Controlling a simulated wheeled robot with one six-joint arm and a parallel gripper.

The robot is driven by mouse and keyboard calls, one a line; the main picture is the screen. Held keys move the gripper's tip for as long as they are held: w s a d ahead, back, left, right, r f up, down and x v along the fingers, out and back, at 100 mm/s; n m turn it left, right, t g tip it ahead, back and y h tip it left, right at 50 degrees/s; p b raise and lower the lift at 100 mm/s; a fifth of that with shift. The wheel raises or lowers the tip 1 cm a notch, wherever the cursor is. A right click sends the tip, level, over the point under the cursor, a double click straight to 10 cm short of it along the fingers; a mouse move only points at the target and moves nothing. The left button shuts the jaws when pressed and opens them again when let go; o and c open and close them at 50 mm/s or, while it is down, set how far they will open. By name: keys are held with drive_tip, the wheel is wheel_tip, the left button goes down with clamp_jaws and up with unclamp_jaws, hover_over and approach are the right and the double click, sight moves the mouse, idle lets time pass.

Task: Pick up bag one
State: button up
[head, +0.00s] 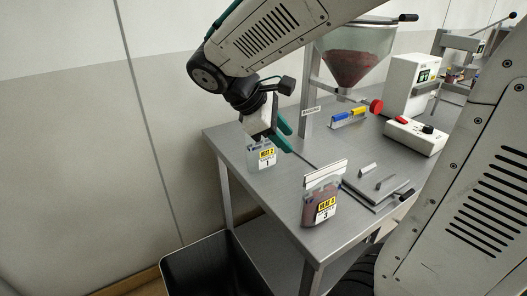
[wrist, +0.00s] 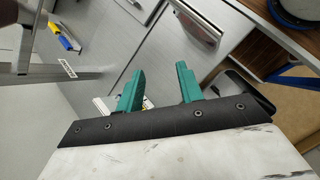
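Bag one (head: 262,157) is a small clear bag with a yellow-and-white label marked 1. It stands upright near the left corner of the steel table (head: 290,205). My gripper (head: 287,141) is just above and to the right of it in the head view, its teal fingers apart. In the wrist view my gripper (wrist: 160,75) shows a clear, empty gap between the fingers. A small white-and-yellow patch shows behind the left finger there, perhaps bag one's label; the rest is hidden by the gripper.
Bag three (head: 321,195), with dark contents, stands near the table's front edge; it also shows in the wrist view (wrist: 196,24). A hopper (head: 352,62) on a post, blue and yellow clips (head: 350,117) and a control box (head: 415,136) are behind. A black bin (head: 205,245) is below.

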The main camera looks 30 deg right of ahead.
drive_tip(key=w+a+f+n+t+h, duration=0.25)
drive_tip(key=w+n+h, duration=0.45)
drive_tip(key=w, duration=0.8)
drive_tip(key=n+y, duration=0.1)
hover_over(263, 146)
drive_tip(key=w, duration=0.1)
drive_tip(key=shift+g, duration=0.45)
drive_tip(key=f, duration=0.4)
drive_tip(key=shift+w+d, duration=0.15)
drive_tip(key=shift+w, duration=0.05)
clamp_jaws()
